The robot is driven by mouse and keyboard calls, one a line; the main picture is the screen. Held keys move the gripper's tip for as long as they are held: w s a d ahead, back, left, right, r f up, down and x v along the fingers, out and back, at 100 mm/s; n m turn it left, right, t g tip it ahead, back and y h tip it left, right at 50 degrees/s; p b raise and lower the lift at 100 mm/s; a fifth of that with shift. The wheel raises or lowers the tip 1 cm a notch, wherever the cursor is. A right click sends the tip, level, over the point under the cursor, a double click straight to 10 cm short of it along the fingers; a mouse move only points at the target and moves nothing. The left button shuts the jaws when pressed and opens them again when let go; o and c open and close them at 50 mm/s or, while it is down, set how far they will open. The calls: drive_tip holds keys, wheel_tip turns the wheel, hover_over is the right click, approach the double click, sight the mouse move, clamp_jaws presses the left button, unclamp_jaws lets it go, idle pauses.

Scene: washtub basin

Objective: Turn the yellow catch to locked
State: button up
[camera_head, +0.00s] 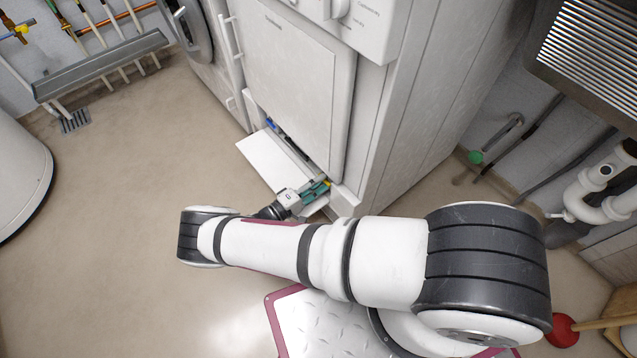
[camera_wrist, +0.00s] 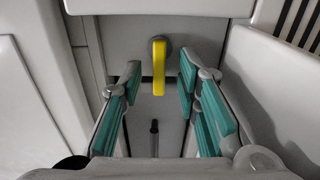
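The yellow catch (camera_wrist: 158,66) shows in the wrist view as an upright bar hanging from a round grey pivot at its top. It is set on a pale panel inside a recess. My gripper (camera_wrist: 160,80) is open, with its teal-padded fingers to the left and right of the catch, apart from it, and nothing held between them. In the head view my gripper (camera_head: 316,190) is at the low opening of the white appliance (camera_head: 295,75), where a small yellow spot that may be the catch is mostly hidden.
A white flap (camera_head: 268,160) hangs open at the appliance's base, beside my gripper. A dark peg (camera_wrist: 154,138) stands below the catch in the wrist view. Pale walls close in on both sides of the recess. The floor (camera_head: 130,170) to the left is clear.

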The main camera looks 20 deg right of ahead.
drive_tip(key=v, duration=1.2)
idle(0.4)
